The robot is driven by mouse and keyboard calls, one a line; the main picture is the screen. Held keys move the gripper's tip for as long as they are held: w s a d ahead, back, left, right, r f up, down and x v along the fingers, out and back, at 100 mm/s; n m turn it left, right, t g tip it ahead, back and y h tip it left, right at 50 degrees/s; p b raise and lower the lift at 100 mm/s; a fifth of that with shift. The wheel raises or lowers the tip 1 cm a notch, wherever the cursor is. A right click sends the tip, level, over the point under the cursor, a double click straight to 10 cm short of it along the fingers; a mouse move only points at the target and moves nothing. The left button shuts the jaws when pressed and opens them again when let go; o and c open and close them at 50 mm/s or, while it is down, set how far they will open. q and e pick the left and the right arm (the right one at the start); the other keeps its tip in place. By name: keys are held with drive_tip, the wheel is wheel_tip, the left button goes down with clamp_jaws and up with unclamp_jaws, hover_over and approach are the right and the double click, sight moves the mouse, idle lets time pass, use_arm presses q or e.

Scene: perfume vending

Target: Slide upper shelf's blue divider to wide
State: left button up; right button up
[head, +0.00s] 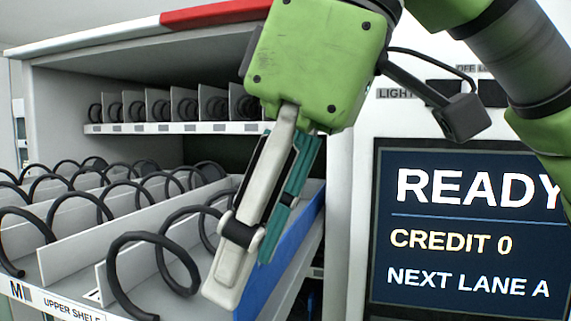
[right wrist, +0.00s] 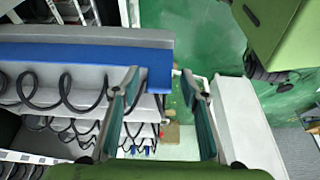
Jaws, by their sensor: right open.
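The blue divider (head: 285,250) stands along the right side of the pulled-out upper shelf (head: 60,306), its front end partly hidden behind my right gripper. In the right wrist view the blue divider (right wrist: 70,54) is a long blue strip ending between the two fingers. My right gripper (head: 238,272) points down over the front right of the shelf, close to the divider. In the right wrist view my right gripper (right wrist: 165,100) has its fingers apart, with nothing clamped. I cannot tell whether a finger touches the divider. My left gripper is not in view.
Black spiral coils (head: 150,275) and grey dividers (head: 75,250) fill the shelf left of my gripper. A higher shelf (head: 180,128) sits inside the cabinet. The machine's front panel with a READY screen (head: 470,235) stands to the right.

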drive_tip(key=v, duration=1.2)
drive_tip(key=shift+s, duration=0.15)
